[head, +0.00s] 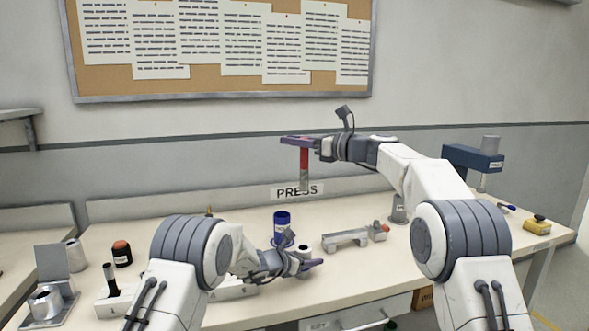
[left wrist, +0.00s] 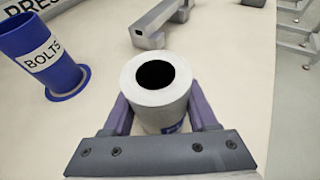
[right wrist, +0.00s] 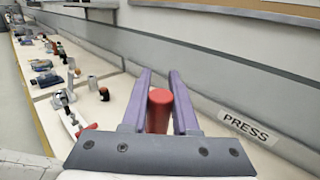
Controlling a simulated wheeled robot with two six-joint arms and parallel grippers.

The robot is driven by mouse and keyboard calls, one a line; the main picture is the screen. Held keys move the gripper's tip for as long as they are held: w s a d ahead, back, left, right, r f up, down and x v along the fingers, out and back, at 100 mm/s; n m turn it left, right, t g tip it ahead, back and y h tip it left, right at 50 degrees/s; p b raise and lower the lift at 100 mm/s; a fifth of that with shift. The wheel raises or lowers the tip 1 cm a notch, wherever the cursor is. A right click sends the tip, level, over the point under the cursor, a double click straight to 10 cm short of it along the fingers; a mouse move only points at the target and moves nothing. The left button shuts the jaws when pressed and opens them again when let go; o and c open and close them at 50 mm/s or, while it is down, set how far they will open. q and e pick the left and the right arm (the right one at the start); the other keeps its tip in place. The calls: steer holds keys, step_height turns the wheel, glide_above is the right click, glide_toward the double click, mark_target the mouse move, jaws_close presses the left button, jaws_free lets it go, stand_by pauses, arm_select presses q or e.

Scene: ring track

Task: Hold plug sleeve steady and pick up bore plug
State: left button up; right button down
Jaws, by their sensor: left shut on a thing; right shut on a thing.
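The plug sleeve (head: 303,252) is a pale, upright cylinder near the table's middle, beside the blue cup. In the left wrist view its round dark bore (left wrist: 154,74) faces up and is empty. My left gripper (head: 304,265) is shut on the sleeve, one finger on each side. The bore plug (head: 304,160) has a red upper part and a grey lower end. It hangs upright, well above the table and slightly above and behind the sleeve. My right gripper (head: 299,141) is shut on its red top, which also shows between the fingers in the right wrist view (right wrist: 159,111).
A blue BOLTS cup (head: 282,220) stands just behind the sleeve. A grey bracket (head: 345,239) lies to its right. A blue press (head: 473,157) is at the right. A white block (head: 112,303) with a dark peg and a black-orange cylinder (head: 121,254) are at the left.

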steer(key=shift+r, duration=1)
arm_select(q)
steer(key=o, duration=1.4)
steer(key=shift+o, duration=0.2)
